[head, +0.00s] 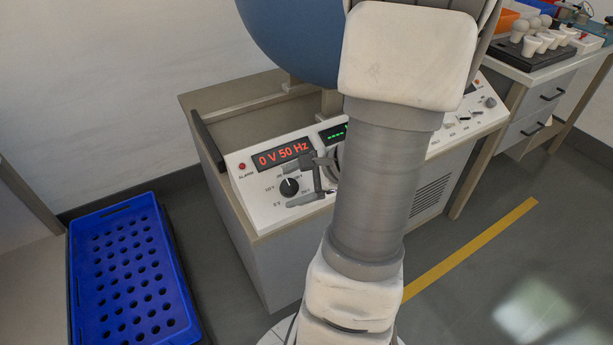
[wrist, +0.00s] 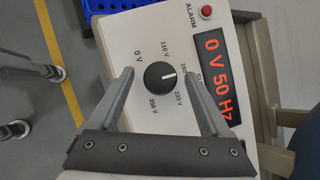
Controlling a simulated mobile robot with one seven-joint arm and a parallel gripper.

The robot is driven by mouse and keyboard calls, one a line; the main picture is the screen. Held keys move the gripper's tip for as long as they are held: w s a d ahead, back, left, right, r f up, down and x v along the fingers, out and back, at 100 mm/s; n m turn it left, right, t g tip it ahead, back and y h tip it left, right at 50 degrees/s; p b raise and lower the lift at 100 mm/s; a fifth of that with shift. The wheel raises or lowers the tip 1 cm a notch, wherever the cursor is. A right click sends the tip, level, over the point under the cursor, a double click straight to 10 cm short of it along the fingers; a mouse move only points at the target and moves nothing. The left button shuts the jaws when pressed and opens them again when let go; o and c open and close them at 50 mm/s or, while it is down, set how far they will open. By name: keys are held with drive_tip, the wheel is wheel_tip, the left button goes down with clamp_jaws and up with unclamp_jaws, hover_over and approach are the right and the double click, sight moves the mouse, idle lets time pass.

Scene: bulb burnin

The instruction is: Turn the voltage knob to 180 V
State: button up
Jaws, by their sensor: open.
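The black round voltage knob (wrist: 160,76) sits on the white slanted panel, below the red display (wrist: 215,75) reading "0 V 50 Hz". Its white pointer mark faces the display side, away from the "0 V" label. The label it points at is partly hidden by a finger. In the head view the knob (head: 289,187) is at the panel's left. My gripper (wrist: 158,74) is open, with one finger on either side of the knob and visible gaps between. In the head view my gripper (head: 308,180) is just right of the knob, partly covered by my arm.
A red alarm light (head: 242,166) is at the panel's upper left. A blue perforated crate (head: 130,270) stands on the left. A bench at the right bears a dark tray (head: 530,62) with several white bulbs. My arm hides the panel's middle.

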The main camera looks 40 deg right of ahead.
drive_tip(key=p+v, duration=0.6)
drive_tip(key=v, duration=1.1)
drive_tip(key=shift+r, duration=0.1)
